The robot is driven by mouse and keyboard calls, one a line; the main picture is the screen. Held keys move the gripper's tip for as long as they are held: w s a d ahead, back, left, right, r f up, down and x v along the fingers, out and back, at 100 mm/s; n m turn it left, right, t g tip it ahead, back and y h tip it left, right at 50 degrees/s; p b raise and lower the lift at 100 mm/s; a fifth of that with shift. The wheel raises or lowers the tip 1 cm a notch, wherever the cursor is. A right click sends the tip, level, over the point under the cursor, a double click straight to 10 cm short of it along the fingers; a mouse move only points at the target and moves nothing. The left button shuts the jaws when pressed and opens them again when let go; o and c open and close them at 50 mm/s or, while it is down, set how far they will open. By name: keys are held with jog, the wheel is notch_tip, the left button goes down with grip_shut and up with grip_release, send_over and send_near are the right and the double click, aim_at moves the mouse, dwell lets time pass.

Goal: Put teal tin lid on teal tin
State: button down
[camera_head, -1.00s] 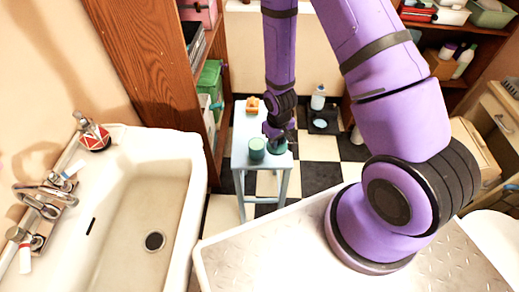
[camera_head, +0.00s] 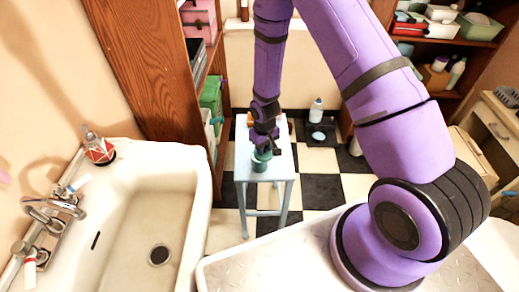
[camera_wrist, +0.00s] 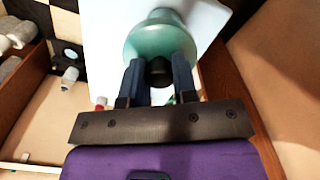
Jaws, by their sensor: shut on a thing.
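The teal tin (camera_head: 261,163) stands on the pale blue stool (camera_head: 284,172). My gripper (camera_head: 264,147) points down right over the tin and hides most of its top. In the wrist view my gripper (camera_wrist: 158,66) is shut on the dark knob of the teal tin lid (camera_wrist: 160,42), one finger on each side. The lid shows as a round teal disc, with the stool top behind it. I cannot tell whether the lid touches the tin's rim or hangs just above it.
A small orange thing (camera_head: 250,119) sits at the stool's far left, partly hidden by my arm. A white basin (camera_head: 190,160) is at left. A wooden shelf (camera_head: 150,60) stands behind it. A white bottle (camera_head: 316,110) is on the checkered floor beyond the stool.

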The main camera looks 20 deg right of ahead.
jog(key=shift+w+a+f, duration=0.1)
jog(key=shift+w+a, duration=0.1)
jog(key=shift+w, duration=0.5)
jog(key=shift+w+a+f, duration=0.1)
jog(key=shift+w+a, duration=0.05)
jog(key=shift+w, duration=0.5)
jog(key=shift+f, duration=1.7)
jog(key=shift+f, duration=0.55)
jog(key=c, duration=0.9)
grip_release()
